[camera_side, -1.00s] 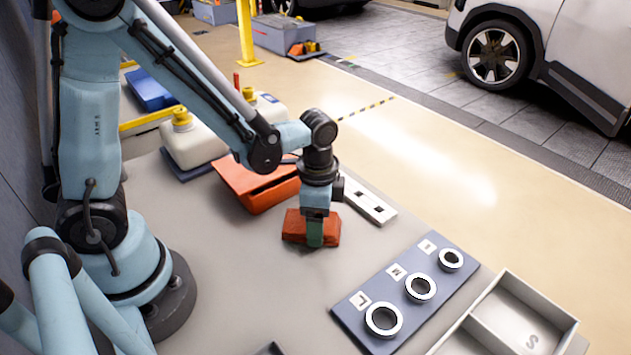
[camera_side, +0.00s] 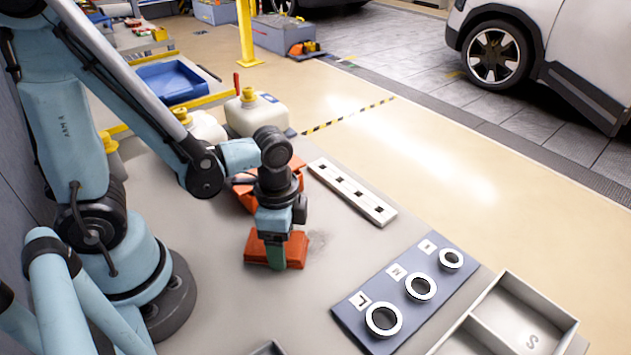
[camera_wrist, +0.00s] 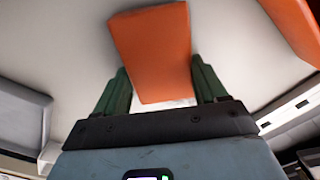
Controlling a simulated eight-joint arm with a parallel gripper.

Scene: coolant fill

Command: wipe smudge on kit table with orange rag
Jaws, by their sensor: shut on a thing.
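The orange rag (camera_side: 293,249) is a folded block at the table surface, held in my gripper (camera_side: 277,262). In the wrist view the rag (camera_wrist: 152,50) sits between the two green fingers of my gripper (camera_wrist: 158,88), which is shut on it. A faint grey smudge (camera_side: 318,241) shows on the grey kit table (camera_side: 225,310), just right of the rag. I cannot tell whether the rag presses on the table. Part of the rag is hidden behind the gripper.
An orange tray (camera_side: 248,197) stands behind my gripper, partly hidden. A white slotted strip (camera_side: 352,192) lies behind right. A blue board with several rings (camera_side: 345,317) and a grey divided bin (camera_side: 480,318) are at right. White jugs (camera_side: 257,115) stand at the back.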

